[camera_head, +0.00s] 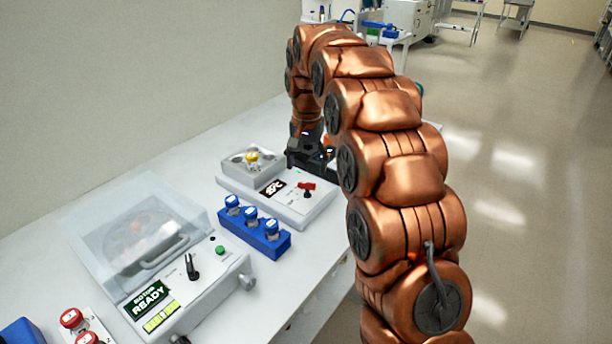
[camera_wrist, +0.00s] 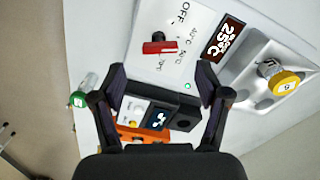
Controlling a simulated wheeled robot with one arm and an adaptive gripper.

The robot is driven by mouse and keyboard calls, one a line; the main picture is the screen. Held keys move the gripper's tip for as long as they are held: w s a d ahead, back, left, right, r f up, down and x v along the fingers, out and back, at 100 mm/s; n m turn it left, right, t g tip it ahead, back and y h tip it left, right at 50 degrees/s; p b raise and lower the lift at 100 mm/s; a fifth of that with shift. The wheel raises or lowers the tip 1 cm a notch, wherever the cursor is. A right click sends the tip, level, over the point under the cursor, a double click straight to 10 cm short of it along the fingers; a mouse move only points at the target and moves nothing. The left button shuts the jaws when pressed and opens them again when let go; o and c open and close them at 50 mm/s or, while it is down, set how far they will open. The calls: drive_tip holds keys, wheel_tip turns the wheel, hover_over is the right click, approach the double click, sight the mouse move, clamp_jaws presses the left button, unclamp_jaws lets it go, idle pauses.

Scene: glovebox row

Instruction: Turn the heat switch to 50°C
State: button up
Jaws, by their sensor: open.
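The heat switch is a red knob (camera_head: 306,187) on the white heater unit (camera_head: 290,208). In the wrist view the red knob (camera_wrist: 160,48) lies beyond my fingertips, beside the printed labels OFF, 40°C and 50°C; another label is partly covered. The unit's display (camera_wrist: 222,40) reads 25°C. My gripper (camera_wrist: 161,72) is open and empty, its two black fingers apart and not touching the knob. In the head view the gripper is at the arm's far end, behind the heater unit, and its fingers are hard to make out.
A yellow-capped vial (camera_head: 252,157) stands on the heater's block. A blue rack (camera_head: 270,238) of vials and a lidded machine (camera_head: 200,290) stand nearer. In the wrist view a black device (camera_wrist: 180,112), an orange rack (camera_wrist: 140,132) and a green-capped vial (camera_wrist: 78,99) are near the fingers.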

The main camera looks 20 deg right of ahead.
sight(307, 184)
wheel_tip(307, 184, up, 6)
drive_tip(key=shift+r, duration=0.25)
idle(0.5)
